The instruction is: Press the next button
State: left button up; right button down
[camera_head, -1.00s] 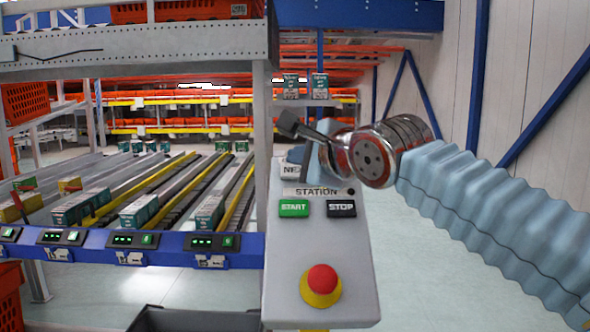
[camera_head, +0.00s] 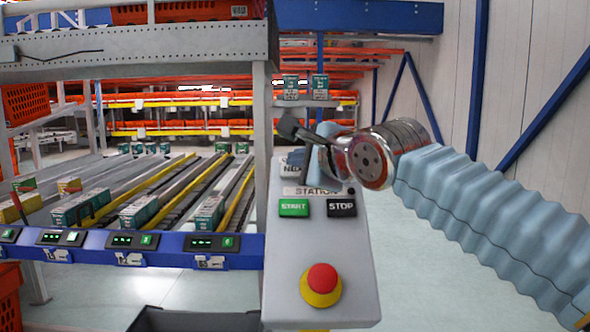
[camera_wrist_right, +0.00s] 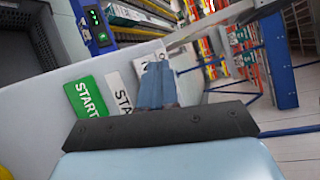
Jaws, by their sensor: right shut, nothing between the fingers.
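The station panel (camera_head: 322,250) is a grey box with a green START button (camera_head: 294,208), a black STOP button (camera_head: 341,208) and a red emergency knob (camera_head: 321,279) on a yellow base. A white button reading "NE..." (camera_head: 291,168) sits above the STATION label (camera_head: 310,191), partly covered by my gripper. My right gripper (camera_head: 304,180) is shut and empty, its fingers pointing down over this button's right part. In the right wrist view the shut fingers (camera_wrist_right: 157,85) lie over the white button's lettering (camera_wrist_right: 146,62); I cannot tell whether they touch it. My left gripper is out of view.
A blue-edged conveyor rack (camera_head: 170,244) with several boxes stands left of the panel. A grey shelf post (camera_head: 262,110) rises just behind the panel's left side. Two small boxes (camera_head: 305,86) stand on a shelf behind. The floor right of the panel is clear.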

jog(key=shift+w+f, duration=0.35)
jog(key=shift+f, duration=0.05)
dwell(0.4)
jog(key=shift+s+r, duration=0.6)
jog(key=shift+r, duration=0.15)
jog(key=shift+s+r, duration=0.1)
jog(key=s+r, duration=0.2)
jog(key=s+r+p, duration=0.1)
jog(key=r, duration=0.1)
jog(key=shift+s+r, duration=0.2)
jog(key=shift+s, duration=0.15)
dwell(0.5)
